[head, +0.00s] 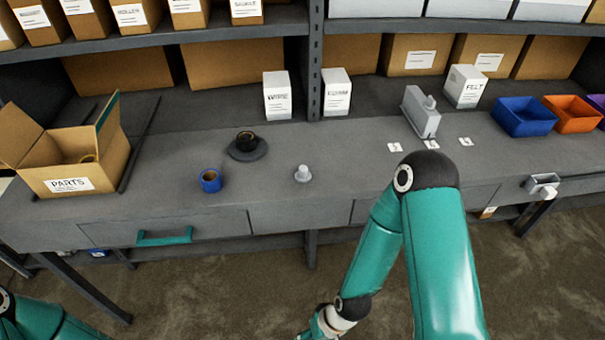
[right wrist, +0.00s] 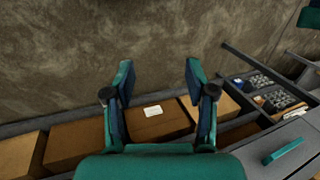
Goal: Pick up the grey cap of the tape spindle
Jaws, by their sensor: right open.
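A small light grey cap (head: 303,174) with a knob on top stands on the bench near its front edge. The tape spindle (head: 262,153) is a dark round base behind it to the left, with a black tape roll (head: 247,138) on it. My right gripper (right wrist: 160,70) is open and empty in the right wrist view, over floor and boxes below the bench. In the head view its arm hangs in front of the bench, away from the cap. My left gripper is out of view.
An open parts box (head: 68,160) is at the bench's left. A grey dispenser-like device (head: 421,112), blue bin (head: 523,116) and orange bin (head: 572,114) stand right. The bench around the cap is clear. A drawer with a teal handle (head: 165,237) is below.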

